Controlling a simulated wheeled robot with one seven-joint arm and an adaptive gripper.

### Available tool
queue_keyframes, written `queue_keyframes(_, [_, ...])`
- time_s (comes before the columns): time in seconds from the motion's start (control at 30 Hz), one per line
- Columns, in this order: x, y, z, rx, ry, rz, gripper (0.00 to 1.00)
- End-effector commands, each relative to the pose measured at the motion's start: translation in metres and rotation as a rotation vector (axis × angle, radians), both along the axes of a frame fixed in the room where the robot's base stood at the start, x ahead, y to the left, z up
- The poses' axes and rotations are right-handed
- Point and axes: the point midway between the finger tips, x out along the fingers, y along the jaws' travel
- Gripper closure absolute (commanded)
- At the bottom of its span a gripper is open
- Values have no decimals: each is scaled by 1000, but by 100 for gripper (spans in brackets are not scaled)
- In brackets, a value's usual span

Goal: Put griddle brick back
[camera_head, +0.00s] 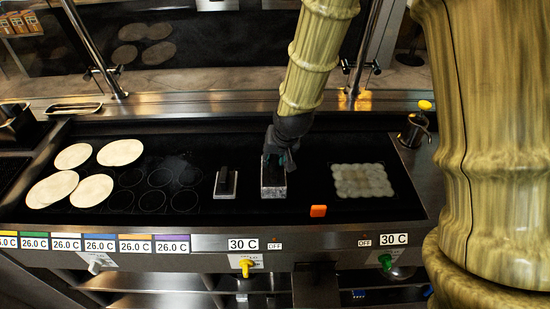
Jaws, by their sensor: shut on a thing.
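The black griddle (310,210) spans the counter. My gripper (279,160) reaches down from above at the middle of the griddle. It is shut on a block with a grey lower part, which I take to be the griddle brick (273,191). Its upper part is partly hidden by the fingers. I cannot tell whether its underside touches the griddle. A similar light block with a black top (226,183) sits on the griddle just left of it, apart from it.
Several round tortillas (121,152) lie on the left. Overlapping pale rounds (361,181) form a patch on the right. A small orange block (318,211) lies near the front edge. A metal container (413,131) stands at the right. A glass guard runs behind, with metal posts (92,50).

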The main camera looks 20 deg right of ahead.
Motion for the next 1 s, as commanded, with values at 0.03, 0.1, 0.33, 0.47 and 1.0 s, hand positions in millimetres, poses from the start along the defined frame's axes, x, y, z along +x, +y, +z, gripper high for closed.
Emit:
queue_keyframes(0.03, [6,-3,1,1,0,-1,100])
queue_keyframes(0.1, [11,-6,0,1,-1,-1,100])
queue_keyframes(0.33, [14,-8,-8,-1,4,-1,100])
queue_keyframes(0.47, [13,-8,-20,-1,4,-1,100])
queue_keyframes(1.0, [14,-8,-37,0,-1,0,100])
